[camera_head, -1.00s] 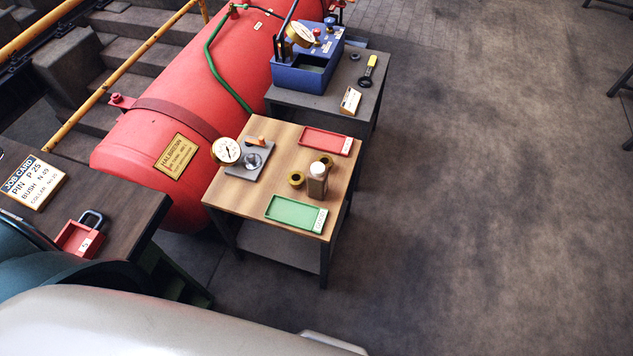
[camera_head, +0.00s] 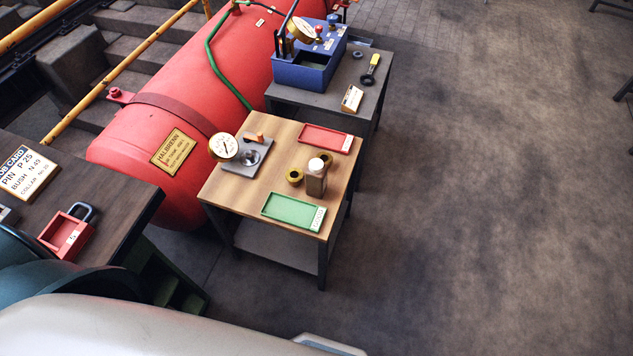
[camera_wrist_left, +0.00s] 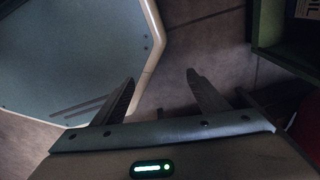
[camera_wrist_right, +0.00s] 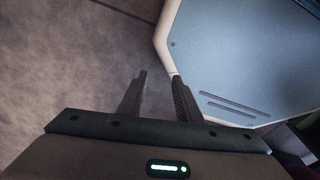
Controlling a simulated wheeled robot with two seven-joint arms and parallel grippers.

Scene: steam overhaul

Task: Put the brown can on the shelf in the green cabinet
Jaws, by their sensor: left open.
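A brown container with a white cap (camera_head: 316,180), likely the brown can, stands upright on the wooden table (camera_head: 250,205). A dark green structure (camera_head: 172,290), possibly the green cabinet, shows low at the left in the head view, partly hidden. In the left wrist view a green frame (camera_wrist_left: 268,30) with a white lettered label is at the upper right; I cannot tell its inside. My left gripper (camera_wrist_left: 160,78) is open and empty above the floor. My right gripper (camera_wrist_right: 159,76) is open and empty. Neither gripper shows in the head view.
Around the container are a green tray (camera_head: 290,209), a red tray (camera_head: 325,139), brass rings (camera_head: 294,177) and a gauge (camera_head: 223,147). A red tank (camera_head: 145,175) lies behind.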

